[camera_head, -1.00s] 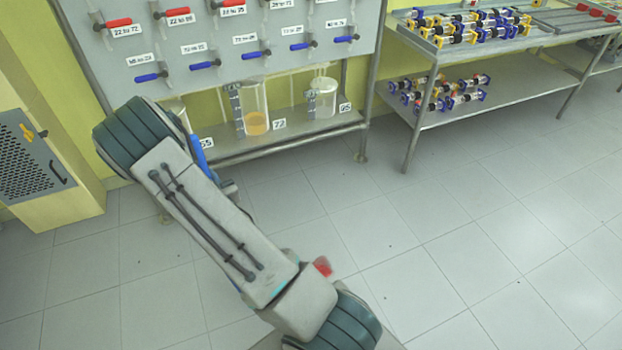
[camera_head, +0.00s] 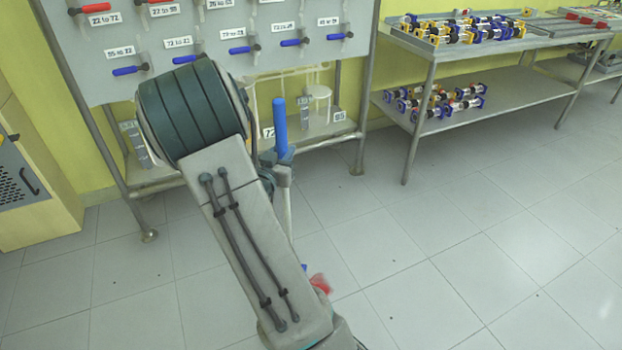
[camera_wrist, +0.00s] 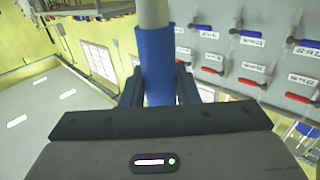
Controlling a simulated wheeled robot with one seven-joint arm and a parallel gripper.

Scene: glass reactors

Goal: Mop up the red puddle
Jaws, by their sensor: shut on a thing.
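My gripper (camera_wrist: 158,86) is shut on a blue sleeve (camera_wrist: 157,66) around a pale pole, seen in the wrist view. In the head view the blue handle (camera_head: 280,128) stands upright just right of my arm, with the grey pole running down behind the arm. The pole's lower end is hidden. A small red patch (camera_head: 320,283) shows low at the arm's right edge; I cannot tell whether it is the puddle or part of the tool.
A grey valve panel (camera_head: 130,50) stands on a metal frame behind my arm, with glass vessels below. A two-level metal table (camera_head: 540,80) with coloured parts stands at the back right. A cabinet (camera_head: 40,200) is at the left. The tiled floor at the right is clear.

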